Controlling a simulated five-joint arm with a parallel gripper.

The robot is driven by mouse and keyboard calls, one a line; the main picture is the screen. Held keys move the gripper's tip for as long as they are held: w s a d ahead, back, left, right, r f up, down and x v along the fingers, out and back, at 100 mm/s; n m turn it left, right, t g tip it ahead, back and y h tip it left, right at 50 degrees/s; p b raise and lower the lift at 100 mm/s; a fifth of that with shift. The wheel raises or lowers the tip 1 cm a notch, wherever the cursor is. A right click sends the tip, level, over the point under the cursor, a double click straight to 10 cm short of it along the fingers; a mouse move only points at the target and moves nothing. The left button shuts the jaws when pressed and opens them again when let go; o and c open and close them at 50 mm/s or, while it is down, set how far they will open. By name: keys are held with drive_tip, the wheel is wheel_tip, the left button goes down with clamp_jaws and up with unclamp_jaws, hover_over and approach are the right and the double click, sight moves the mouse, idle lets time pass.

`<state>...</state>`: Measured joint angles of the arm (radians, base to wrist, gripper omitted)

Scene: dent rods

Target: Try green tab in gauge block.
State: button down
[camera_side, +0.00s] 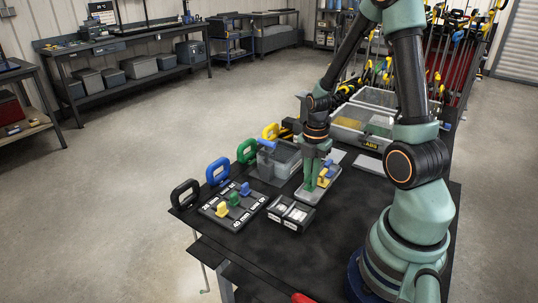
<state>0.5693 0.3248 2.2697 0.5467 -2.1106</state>
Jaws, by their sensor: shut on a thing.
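My gripper (313,183) points down over a pale grey plate (305,197). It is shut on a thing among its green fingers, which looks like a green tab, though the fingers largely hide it. A yellow tab (323,182) and a blue tab (329,166) stand on the plate beside my gripper. A low dark block (289,214) with pale inset tops lies left of the plate; I cannot tell whether this or the plate is the gauge block. A black labelled board (232,213) holds another green tab (235,199), a yellow tab (221,210) and a blue tab (246,188).
Large black, blue, green and yellow handles line the table's left edge, the black handle (185,194) nearest. A clear-lidded case (362,131) sits farther back. The black table (305,254) is clear in front.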

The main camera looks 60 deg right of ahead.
drive_tip(key=shift+r, duration=2.45)
drive_tip(key=w+a+r, duration=0.2)
drive_tip(key=w+a, duration=0.1)
drive_tip(key=a, duration=0.7)
drive_tip(key=shift+s+a+f, duration=0.1)
drive_tip(key=shift+f, duration=1.2)
drive_tip(key=shift+a+f, duration=0.1)
drive_tip(key=shift+f, duration=1.2)
drive_tip(key=shift+f, duration=1.1)
drive_tip(key=c, duration=0.8)
unclamp_jaws()
drive_tip(key=shift+r, duration=0.1)
